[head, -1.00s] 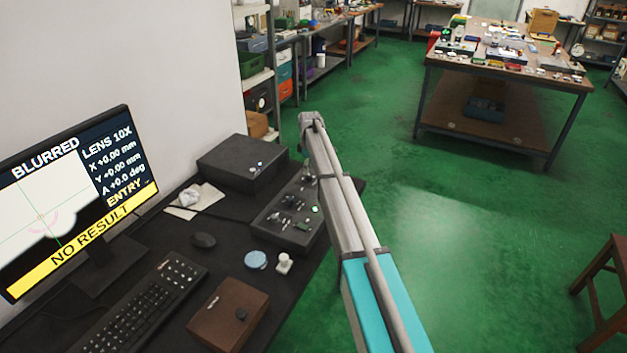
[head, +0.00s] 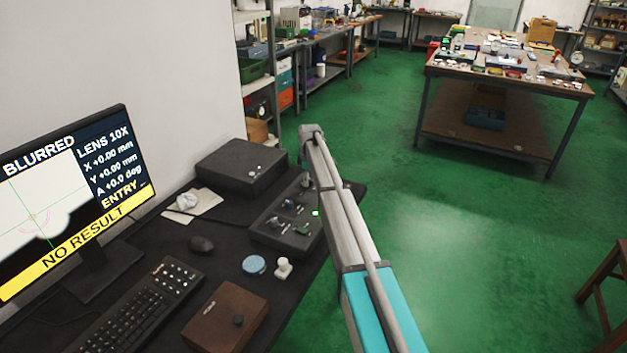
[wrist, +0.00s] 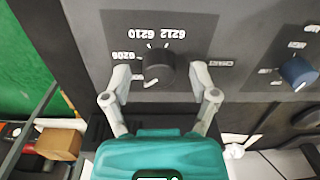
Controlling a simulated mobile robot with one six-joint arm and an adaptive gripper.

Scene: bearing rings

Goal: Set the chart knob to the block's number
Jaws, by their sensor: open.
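In the wrist view, the black chart knob (wrist: 159,67) sits on a dark panel, beside the word CHART. The upside-down labels 6206, 6210 and 6212 stand around it; I cannot tell which one it points to. My gripper (wrist: 160,74) is open, with one finger on each side of the knob; contact is unclear. In the head view my arm partly covers the control panel (head: 262,236), and my gripper is hidden. I cannot make out a numbered block in either view.
A blue knob (wrist: 299,73) is on the same panel, to the right. The monitor (head: 70,195) reads BLURRED, LENS 10X and NO RESULT.

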